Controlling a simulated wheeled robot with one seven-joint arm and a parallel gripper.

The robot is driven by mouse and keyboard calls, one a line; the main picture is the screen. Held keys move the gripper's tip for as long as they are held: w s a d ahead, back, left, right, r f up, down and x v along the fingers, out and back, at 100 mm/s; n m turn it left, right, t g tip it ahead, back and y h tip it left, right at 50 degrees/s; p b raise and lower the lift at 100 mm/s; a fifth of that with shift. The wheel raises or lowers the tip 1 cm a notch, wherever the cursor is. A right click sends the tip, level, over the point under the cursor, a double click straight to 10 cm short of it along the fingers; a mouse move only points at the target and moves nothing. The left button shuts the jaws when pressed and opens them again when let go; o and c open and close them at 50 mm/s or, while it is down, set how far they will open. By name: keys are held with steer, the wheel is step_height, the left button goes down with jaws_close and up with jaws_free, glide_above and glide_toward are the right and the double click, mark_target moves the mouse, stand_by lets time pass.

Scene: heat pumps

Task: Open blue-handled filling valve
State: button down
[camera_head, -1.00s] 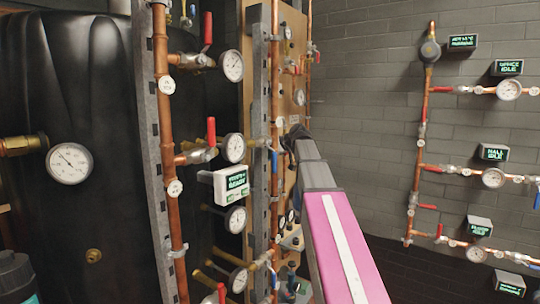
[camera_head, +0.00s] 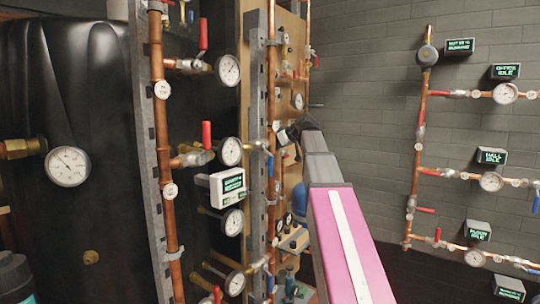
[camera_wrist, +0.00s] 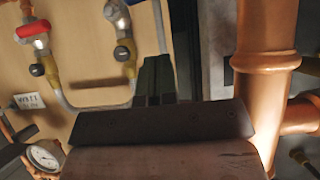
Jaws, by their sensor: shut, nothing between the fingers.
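Blue handles show on the pipework in the head view: one upright lever (camera_head: 270,165) beside the middle copper pipe, and a small one (camera_head: 268,283) lower down. I cannot tell which is the filling valve. My gripper (camera_head: 288,134) is near the wooden board behind that pipe, partly hidden by my wrist. In the wrist view its dark fingers (camera_wrist: 155,78) are shut and empty, pointing at the board. Ahead there are a red-handled valve (camera_wrist: 33,30) and a valve with a grey-blue top (camera_wrist: 118,18), joined by a looping hose. The fingers look apart from both valves.
A thick copper pipe (camera_wrist: 262,70) stands close on the right of the wrist view. A grey slotted post (camera_head: 257,150), gauges (camera_head: 230,151) and a black tank (camera_head: 75,230) stand left of my arm. The floor before the brick wall looks clear.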

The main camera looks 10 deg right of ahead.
steer(key=shift+v, duration=2.65)
steer(key=shift+s+a, duration=0.1)
steer(key=shift+a, duration=0.05)
